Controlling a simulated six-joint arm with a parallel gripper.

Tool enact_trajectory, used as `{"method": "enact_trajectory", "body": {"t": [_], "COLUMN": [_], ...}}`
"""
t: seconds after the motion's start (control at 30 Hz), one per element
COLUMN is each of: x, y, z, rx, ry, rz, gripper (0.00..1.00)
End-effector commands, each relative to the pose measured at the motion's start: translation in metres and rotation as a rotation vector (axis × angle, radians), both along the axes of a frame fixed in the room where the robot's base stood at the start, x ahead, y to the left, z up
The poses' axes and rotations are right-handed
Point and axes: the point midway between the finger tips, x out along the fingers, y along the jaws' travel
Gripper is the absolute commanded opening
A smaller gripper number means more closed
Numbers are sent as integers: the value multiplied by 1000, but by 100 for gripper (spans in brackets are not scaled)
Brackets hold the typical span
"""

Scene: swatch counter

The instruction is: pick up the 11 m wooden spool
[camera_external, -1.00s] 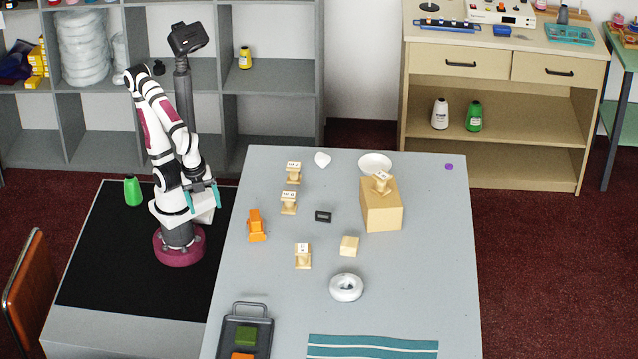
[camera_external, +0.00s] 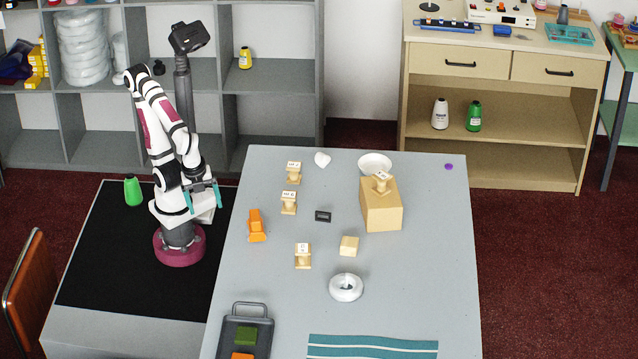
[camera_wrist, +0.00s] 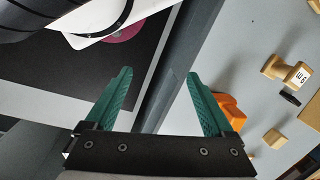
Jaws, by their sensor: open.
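Several pale wooden spools with white labelled tops stand in the external view: one at the back left of the table (camera_external: 293,172), one just in front of it (camera_external: 289,202), one nearer the front (camera_external: 303,256), and one on a wooden box (camera_external: 381,183). Their labels are too small to read surely there. In the wrist view one spool (camera_wrist: 287,72) has a label that looks like a 5 with an m; another (camera_wrist: 315,5) is cut off by the edge. My gripper (camera_external: 203,197) has teal fingers, apart and empty (camera_wrist: 160,80), left of the table and away from every spool.
The right side is mostly clear.

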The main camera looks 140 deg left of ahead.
Motion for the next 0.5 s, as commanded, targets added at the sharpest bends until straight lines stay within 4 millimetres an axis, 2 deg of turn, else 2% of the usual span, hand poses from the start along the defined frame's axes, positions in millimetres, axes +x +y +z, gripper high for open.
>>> {"method": "enact_trajectory", "body": {"t": [0.13, 0.17, 0.23, 0.27, 0.37, 0.4, 0.5], "x": [3, 7, 31, 47, 113, 140, 196], "y": [0, 0, 0, 1, 20, 33, 75], "z": [2, 5, 19, 27, 57, 67, 85], "rx": [-4, -12, -52, -78, -187, -232, -337], "ry": [-4, -11, -44, -62, -106, -109, -74], "rz": [28, 81, 348, 519, 1230, 1517, 2153], "gripper": [88, 88, 88, 88, 88, 88, 88]}}
